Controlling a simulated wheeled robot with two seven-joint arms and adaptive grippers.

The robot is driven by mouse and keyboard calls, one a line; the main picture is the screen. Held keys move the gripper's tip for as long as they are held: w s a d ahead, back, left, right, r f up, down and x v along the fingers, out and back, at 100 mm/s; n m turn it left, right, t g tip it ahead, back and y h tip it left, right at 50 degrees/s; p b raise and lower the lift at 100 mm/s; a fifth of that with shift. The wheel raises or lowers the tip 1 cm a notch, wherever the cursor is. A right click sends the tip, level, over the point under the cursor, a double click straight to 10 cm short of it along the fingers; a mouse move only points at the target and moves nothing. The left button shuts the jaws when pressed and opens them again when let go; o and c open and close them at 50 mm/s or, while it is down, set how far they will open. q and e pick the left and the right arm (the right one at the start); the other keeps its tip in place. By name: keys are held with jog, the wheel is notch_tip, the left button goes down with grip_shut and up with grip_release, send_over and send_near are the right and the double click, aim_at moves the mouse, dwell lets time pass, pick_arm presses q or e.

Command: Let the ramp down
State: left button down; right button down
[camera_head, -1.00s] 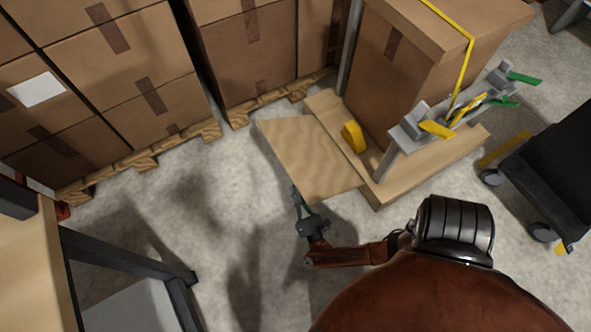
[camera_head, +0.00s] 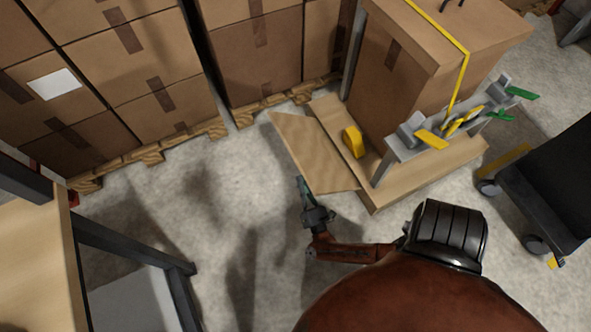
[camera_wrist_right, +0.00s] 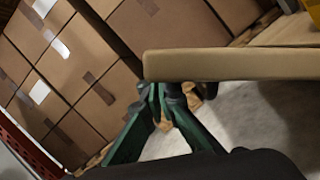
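The ramp (camera_head: 310,155) is a plain wooden panel along the left edge of the wooden pallet base (camera_head: 425,172). It looks tilted, and I cannot tell its exact angle. In the right wrist view it shows nearly edge-on as a thick board (camera_wrist_right: 235,65) across the upper right. My right gripper (camera_head: 300,180) is at the ramp's near outer corner. Its green fingers (camera_wrist_right: 158,92) come together just below the board's edge, with nothing seen between them. I cannot tell whether they touch the board. My left gripper is out of view.
A tall carton (camera_head: 400,75) with a yellow strap stands on the base, beside a yellow block (camera_head: 352,142) and a grey bracket with yellow and green handles (camera_head: 430,140). Stacked cartons (camera_head: 130,75) line the back. A black cart (camera_head: 550,190) stands right. Floor left of the ramp is clear.

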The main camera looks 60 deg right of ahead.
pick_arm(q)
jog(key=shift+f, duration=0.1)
